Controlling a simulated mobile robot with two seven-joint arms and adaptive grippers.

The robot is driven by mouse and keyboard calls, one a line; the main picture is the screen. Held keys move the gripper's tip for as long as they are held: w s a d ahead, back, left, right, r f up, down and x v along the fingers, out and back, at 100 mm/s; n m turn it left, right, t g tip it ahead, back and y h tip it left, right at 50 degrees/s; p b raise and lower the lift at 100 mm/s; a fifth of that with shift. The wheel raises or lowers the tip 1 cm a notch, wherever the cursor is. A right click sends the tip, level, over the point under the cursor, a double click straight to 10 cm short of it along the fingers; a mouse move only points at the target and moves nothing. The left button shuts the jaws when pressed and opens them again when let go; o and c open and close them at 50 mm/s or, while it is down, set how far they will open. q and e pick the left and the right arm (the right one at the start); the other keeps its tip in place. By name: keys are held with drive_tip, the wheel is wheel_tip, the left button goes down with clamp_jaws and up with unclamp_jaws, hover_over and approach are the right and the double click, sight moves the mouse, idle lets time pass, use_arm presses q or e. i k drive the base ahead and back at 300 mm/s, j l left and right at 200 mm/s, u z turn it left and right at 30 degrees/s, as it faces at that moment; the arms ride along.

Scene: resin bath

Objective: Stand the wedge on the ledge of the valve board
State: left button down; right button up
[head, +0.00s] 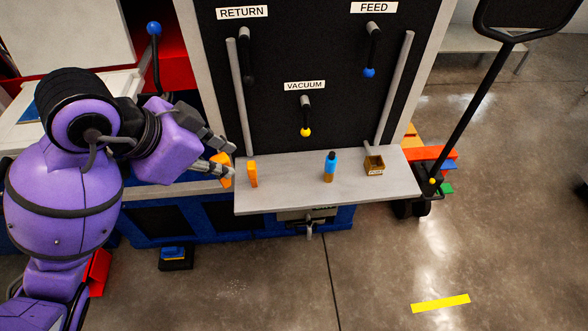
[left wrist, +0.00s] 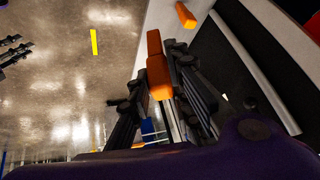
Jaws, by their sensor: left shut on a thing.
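My left gripper (head: 217,162) is shut on an orange wedge (head: 226,180), at the left end of the grey ledge (head: 290,200) of the black valve board (head: 275,125). In the left wrist view the wedge (left wrist: 159,80) sits between the dark fingers of the left gripper (left wrist: 160,88). I cannot tell whether it touches the ledge. Dark jointed parts at the left edge of that view look like my right gripper (left wrist: 14,50), too cut off to read.
A second orange block (head: 252,174) stands on the ledge just right of the held wedge. A blue-topped bottle (head: 330,167) and a small brown box (head: 374,165) stand farther right. The ledge is bare between the block and bottle. Grey rails (head: 239,95) flank the valve handles.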

sight(289, 183)
drive_tip(key=i+l+u, duration=0.3)
drive_tip(key=i+l, duration=0.15)
drive_tip(key=l, duration=0.2)
drive_tip(key=i+l+u, duration=0.15)
drive_tip(key=l, duration=0.2)
drive_tip(key=i, duration=0.05)
